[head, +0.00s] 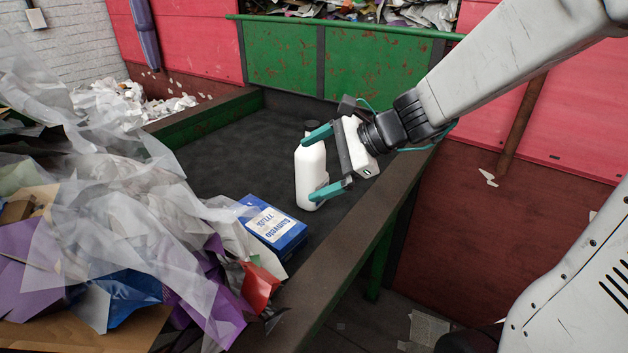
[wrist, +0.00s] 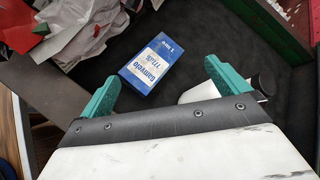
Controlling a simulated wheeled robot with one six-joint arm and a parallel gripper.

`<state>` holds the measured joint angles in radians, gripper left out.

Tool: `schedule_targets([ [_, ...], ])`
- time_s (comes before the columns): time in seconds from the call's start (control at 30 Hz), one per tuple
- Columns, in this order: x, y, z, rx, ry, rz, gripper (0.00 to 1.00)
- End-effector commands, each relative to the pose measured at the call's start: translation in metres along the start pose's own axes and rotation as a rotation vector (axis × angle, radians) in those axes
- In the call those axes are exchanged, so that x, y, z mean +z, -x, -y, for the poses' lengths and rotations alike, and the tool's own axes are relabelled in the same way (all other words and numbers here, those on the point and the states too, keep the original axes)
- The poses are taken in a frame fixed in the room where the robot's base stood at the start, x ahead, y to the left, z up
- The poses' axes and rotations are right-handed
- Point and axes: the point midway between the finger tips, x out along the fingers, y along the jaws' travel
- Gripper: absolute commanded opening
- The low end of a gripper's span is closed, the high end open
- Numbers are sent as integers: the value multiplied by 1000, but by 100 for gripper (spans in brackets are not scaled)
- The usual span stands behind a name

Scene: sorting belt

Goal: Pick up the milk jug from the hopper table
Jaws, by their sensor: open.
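In the wrist view the jug (wrist: 207,91) shows only partly, near the right finger of my gripper (wrist: 158,85), with the rest hidden behind the gripper body. I cannot tell whether the fingers touch it.
A blue and white box (head: 273,228) lies on the table in front of the jug. A heap of plastic film and paper (head: 110,220) covers the left side. A raised rim (head: 350,255) runs along the right edge. The table behind the jug is clear.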

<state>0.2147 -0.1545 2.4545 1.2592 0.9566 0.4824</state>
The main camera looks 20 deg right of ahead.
Motion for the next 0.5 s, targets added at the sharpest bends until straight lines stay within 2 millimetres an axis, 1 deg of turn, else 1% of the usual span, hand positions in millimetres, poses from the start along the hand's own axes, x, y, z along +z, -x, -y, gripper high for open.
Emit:
schedule_targets([
  [0.03,-22,-7,19,-73,-162,10,100],
  [0.1,-46,-12,42,-171,-351,24,100],
  [0.2,-76,-14,64,-275,-552,38,100],
  [0.3,-97,-15,75,-342,-682,48,100],
  [0.33,-101,-15,78,-355,-707,49,100],
  [0.4,-108,-17,81,-376,-746,52,100],
  [0.5,-112,-25,86,-385,-765,54,100],
])
